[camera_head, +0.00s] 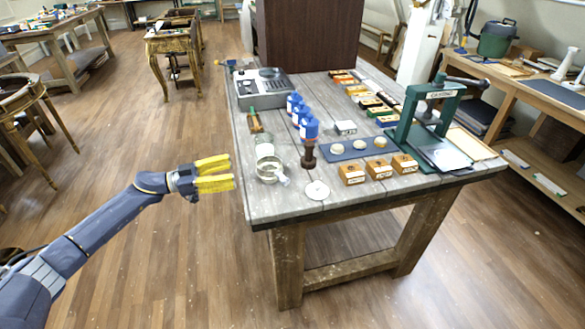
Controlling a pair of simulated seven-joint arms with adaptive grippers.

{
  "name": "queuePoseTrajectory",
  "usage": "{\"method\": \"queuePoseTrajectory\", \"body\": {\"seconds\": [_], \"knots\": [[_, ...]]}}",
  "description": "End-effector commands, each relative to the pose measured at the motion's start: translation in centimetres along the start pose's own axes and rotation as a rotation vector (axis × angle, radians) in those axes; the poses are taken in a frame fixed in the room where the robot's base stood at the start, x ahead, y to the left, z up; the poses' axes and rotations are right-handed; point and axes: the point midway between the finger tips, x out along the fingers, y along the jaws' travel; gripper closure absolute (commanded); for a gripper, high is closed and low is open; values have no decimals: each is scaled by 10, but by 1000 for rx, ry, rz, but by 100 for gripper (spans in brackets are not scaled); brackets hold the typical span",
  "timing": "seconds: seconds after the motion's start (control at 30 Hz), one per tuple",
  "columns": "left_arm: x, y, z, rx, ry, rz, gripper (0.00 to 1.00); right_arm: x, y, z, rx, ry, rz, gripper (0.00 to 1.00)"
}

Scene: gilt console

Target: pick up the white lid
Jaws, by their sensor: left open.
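A flat, round white lid (317,190) lies on the worktable (290,208) near its front edge, with a small dark mark at its middle. My left gripper (231,172) has yellow fingers and comes in from the left. It is open and empty, just off the table's left edge, and points right. A clear gap with the glass and metal vessels lies between it and the lid. My right gripper is not in view.
A round metal-rimmed vessel (268,170) and a dark wooden-handled stamp (308,155) stand near the lid. Small wooden boxes (351,174) sit to its right. Blue-capped bottles (309,129) and a green press (432,115) stand farther back.

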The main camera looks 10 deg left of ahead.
Motion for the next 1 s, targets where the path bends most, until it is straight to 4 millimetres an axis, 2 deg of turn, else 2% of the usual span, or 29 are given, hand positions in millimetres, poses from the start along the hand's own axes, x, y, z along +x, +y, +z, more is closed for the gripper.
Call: {"method": "queuePoseTrajectory", "body": {"seconds": [0.03,0.1,0.33,0.43,0.57,0.7,0.87,1.0], "knots": [[0,0,0,0,0,0,41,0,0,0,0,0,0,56],[0,0,0,0,0,0,49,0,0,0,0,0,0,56],[0,0,-1,1,1,0,50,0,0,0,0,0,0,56],[3,-5,-13,18,10,0,50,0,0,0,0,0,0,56],[18,-18,-55,75,50,8,50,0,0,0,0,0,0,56],[57,-18,-112,153,98,64,50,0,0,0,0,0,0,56],[114,6,-169,275,108,170,50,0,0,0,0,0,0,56],[162,40,-205,411,81,284,50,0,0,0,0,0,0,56]]}}
